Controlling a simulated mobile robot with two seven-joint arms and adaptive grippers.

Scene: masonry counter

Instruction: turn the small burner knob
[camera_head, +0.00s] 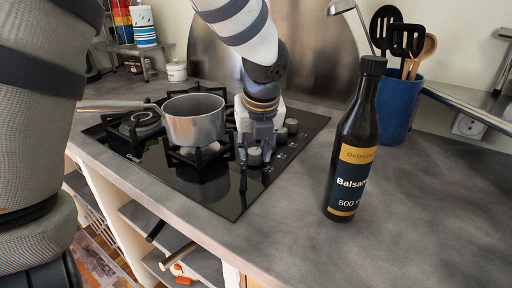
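The black glass cooktop (225,205) is set in the grey counter. Several small grey knobs stand along its right side: a front one (255,157), one behind it (281,135) and a rear one (291,125). I cannot tell which of these is the small burner knob. My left gripper (256,148) points down over the knobs, with its fingertips close to the front knob. Whether it touches that knob, and how wide the fingers are apart, cannot be made out. The gripper hides part of the knob row. My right gripper is not in view.
A steel saucepan (195,122) sits on a burner left of the gripper, its handle pointing left. A dark balsamic bottle (355,145) stands upright right of the cooktop. A blue utensil holder (398,108) stands behind it. The counter at front right is clear.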

